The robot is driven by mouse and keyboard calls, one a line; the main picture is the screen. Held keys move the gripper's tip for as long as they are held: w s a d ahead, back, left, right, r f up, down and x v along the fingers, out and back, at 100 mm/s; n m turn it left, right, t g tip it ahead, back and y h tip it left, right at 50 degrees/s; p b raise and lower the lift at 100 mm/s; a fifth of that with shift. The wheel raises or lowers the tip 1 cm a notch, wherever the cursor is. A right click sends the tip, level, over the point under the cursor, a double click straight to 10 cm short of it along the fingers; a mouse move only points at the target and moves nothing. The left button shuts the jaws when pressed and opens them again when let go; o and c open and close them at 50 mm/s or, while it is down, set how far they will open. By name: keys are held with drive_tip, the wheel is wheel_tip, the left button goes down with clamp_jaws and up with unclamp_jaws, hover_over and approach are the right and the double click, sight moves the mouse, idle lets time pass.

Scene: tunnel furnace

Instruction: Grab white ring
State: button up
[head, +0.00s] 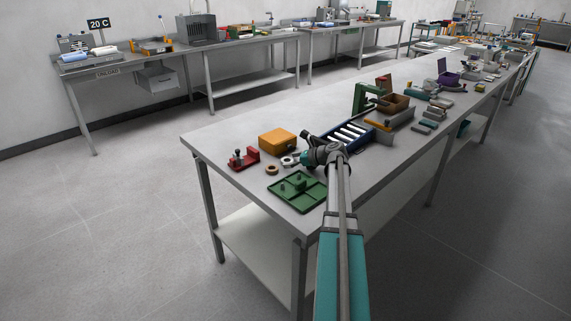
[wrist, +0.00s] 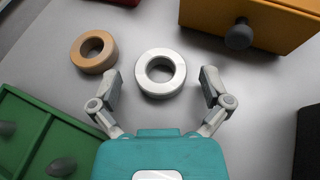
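The white ring (wrist: 160,91) lies flat on the grey table in the wrist view, centred just ahead of my gripper. In the head view the white ring (head: 287,161) shows small, beside my gripper (head: 301,158). In the wrist view my gripper (wrist: 160,88) is open, with one finger on each side of the ring's near part. Visible gaps separate both fingers from the ring, and nothing is held. The height of the fingertips above the table is hard to tell.
A tan ring (wrist: 79,52) lies just left of the white one. An orange box (wrist: 255,25) with a dark knob stands behind at right. A green tray (wrist: 30,125) is at lower left. In the head view a red fixture (head: 243,159) stands left and a blue roller rack (head: 350,133) behind.

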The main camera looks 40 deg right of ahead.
drive_tip(key=c, duration=0.8)
drive_tip(key=shift+r, duration=0.2)
wheel_tip(320, 180, up, 3)
drive_tip(key=p, duration=0.3)
drive_tip(key=shift+f, duration=0.1)
drive_tip(key=shift+s+d+r+p, duration=1)
drive_tip(key=shift+d+r+p, duration=0.65)
drive_tip(key=shift+d, duration=0.45)
drive_tip(key=shift+s+d+r+p, duration=1.05)
drive_tip(key=shift+d+r+p, duration=0.6)
drive_tip(key=shift+d, duration=0.5)
drive_tip(key=shift+s+d+r+p, duration=1)
drive_tip(key=shift+d+r+p, duration=0.65)
drive_tip(key=shift+d, duration=0.45)
